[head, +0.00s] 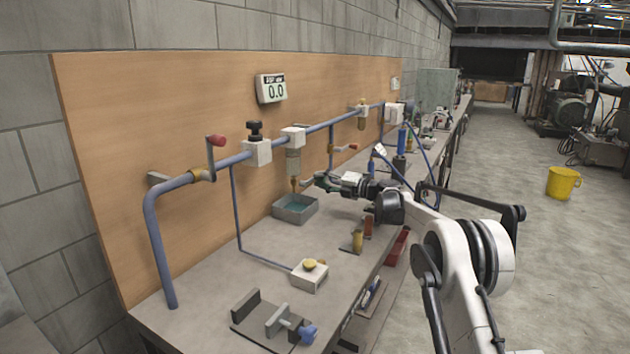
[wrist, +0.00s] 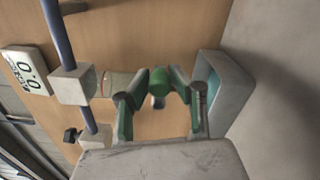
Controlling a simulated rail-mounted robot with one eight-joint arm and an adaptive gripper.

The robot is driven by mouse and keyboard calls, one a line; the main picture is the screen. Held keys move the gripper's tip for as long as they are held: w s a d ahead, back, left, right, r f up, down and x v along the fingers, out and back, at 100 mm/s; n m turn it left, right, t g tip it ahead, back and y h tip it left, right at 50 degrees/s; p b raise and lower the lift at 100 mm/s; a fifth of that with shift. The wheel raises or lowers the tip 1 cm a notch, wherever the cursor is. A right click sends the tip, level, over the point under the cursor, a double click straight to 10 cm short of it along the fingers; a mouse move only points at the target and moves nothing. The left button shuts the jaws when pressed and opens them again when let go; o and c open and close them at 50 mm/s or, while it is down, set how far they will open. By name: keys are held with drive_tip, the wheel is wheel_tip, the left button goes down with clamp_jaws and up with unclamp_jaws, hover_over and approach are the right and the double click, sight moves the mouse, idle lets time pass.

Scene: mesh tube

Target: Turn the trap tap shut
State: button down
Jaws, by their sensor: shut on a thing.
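The trap is a clear bowl (head: 293,162) under a white block on the blue pipe. Its brass tap (head: 294,184) hangs at the bottom, above a grey tray (head: 282,212) holding blue-green liquid. My gripper (head: 316,182) reaches in from the right at the tap's height. In the wrist view, the fingers of my gripper (wrist: 158,88) close in around a green round part between the bowl (wrist: 112,84) and the tray (wrist: 222,112). They are shut on the tap, whose handle is mostly hidden, so its angle cannot be told.
A display (head: 271,88) reads 0.0 on the wooden board. A red-handled lever (head: 216,141) and a black-knobbed valve (head: 256,139) sit on the pipe to the left. A yellow-buttoned box (head: 309,275) and a vise (head: 272,322) stand on the front bench. Open bench lies between tray and box.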

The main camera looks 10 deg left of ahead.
drive_tip(key=shift+f+m, duration=0.2)
drive_tip(key=shift+m, duration=0.2)
drive_tip(key=c, duration=1.5)
unclamp_jaws()
drive_tip(key=shift+c, duration=0.2)
drive_tip(key=v, duration=1.2)
